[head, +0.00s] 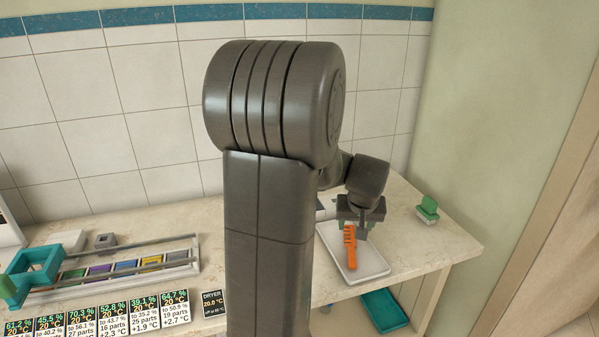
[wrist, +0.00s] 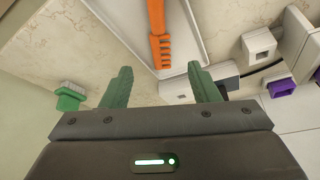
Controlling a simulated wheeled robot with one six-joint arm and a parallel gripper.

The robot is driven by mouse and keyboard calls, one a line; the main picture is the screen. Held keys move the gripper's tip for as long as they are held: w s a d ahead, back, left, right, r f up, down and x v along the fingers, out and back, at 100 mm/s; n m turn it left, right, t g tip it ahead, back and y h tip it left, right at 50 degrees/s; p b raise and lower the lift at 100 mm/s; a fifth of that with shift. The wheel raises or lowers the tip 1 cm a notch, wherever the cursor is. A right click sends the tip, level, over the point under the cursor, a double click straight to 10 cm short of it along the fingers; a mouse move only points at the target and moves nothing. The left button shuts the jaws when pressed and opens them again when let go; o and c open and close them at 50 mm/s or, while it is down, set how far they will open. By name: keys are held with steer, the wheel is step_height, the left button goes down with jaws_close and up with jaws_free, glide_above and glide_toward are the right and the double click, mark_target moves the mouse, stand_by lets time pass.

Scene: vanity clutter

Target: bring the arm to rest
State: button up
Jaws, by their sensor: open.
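My gripper (wrist: 158,88) is open, with its two green fingers apart and nothing between them. In the head view, my gripper (head: 360,225) hangs over the right part of the counter, above the back of a white tray (head: 372,262). An orange comb-like thing (head: 350,248) lies on the tray. In the wrist view the orange thing (wrist: 159,35) lies beyond the fingertips, apart from them. My arm hides the middle of the counter in the head view.
A green brush (head: 428,208) stands near the counter's right end. A long rack with coloured compartments (head: 110,268) and a teal holder (head: 32,268) are on the left. A teal bin (head: 385,310) sits below the counter. A tiled wall (head: 140,80) stands behind.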

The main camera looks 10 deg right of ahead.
mark_target(350, 244)
steer(key=x, duration=1.1)
steer(key=shift+f+p, duration=0.25)
steer(key=shift+p, duration=0.05)
steer(key=shift+r, duration=1.5)
